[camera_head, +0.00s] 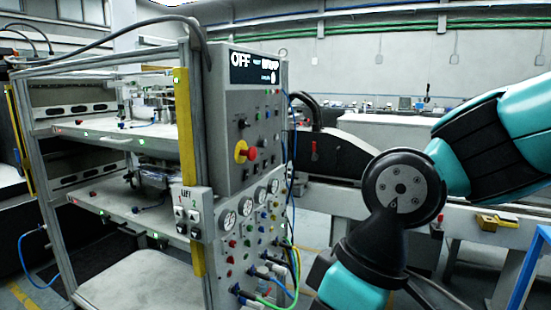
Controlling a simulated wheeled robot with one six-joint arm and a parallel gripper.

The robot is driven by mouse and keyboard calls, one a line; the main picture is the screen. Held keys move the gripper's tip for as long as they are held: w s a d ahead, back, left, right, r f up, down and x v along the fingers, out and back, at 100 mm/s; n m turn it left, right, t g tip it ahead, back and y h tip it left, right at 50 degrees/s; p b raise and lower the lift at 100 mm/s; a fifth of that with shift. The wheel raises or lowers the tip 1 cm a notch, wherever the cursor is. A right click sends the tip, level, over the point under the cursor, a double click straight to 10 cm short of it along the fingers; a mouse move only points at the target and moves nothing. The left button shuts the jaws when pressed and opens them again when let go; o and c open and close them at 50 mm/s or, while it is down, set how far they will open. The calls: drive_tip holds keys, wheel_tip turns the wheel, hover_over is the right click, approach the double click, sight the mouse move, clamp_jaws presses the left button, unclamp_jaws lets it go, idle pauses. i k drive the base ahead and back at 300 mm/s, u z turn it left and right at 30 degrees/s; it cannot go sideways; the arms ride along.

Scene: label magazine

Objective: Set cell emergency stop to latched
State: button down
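A red mushroom button with a yellow backing (251,153), which looks like the emergency stop, sits on the grey control panel (258,110) of the rack. It stands out from the panel, and nothing covers it. I cannot tell from here whether it is latched. My arm is at the right, its lower link leaving the bottom of the picture, apart from the panel. My gripper is out of view.
A display (258,68) above the button reads OFF, with further text too small to read surely. Below are gauges (245,206), small buttons, plugged cables (275,272) and a LIFT switch box (193,214). A blue frame (531,262) stands at the lower right.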

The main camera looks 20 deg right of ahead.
sight(251, 154)
drive_tip(key=z, duration=0.75)
drive_tip(key=i, duration=0.8)
